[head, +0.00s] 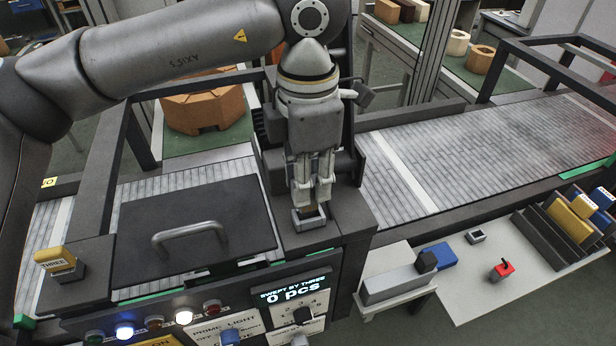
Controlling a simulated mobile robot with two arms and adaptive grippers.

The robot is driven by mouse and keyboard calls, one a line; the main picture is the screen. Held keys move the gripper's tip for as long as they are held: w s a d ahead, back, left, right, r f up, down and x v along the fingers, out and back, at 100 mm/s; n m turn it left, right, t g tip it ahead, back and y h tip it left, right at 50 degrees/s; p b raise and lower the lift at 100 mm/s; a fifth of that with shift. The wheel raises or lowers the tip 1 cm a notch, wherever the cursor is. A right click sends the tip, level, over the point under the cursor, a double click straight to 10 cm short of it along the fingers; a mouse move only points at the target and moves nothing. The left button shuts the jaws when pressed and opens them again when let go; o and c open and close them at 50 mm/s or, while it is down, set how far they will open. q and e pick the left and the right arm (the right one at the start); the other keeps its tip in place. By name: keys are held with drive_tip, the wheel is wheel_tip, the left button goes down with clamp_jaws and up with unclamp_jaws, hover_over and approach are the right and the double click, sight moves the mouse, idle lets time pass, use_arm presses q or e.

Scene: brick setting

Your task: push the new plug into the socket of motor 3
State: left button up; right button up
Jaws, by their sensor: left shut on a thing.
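My left gripper (313,198) points down over the dark machine housing, right of the middle of the head view. It is shut on a small brownish piece, the plug (309,211), mostly hidden between the fingers. Directly under it is a small grey square frame, the socket (312,226), on top of the housing. The plug's lower end is at or inside the frame; I cannot tell how deep it sits. A yellow block marked THREE (55,259) stands on a dark post at the left. My right gripper is not in view.
A dark cover with a grey handle (190,238) lies left of the socket. A side table (500,304) at right holds a blue block, a red piece and a rack. Roller conveyors (470,160) run behind.

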use_arm(q)
drive_tip(key=shift+b, duration=0.3)
idle(0.7)
drive_tip(key=shift+f+b, duration=1.6)
drive_tip(key=shift+b, duration=0.1)
drive_tip(key=o, duration=1.5)
drive_tip(key=shift+r, duration=0.1)
drive_tip(key=shift+r+p, duration=1.55)
drive_tip(key=shift+r, duration=1.45)
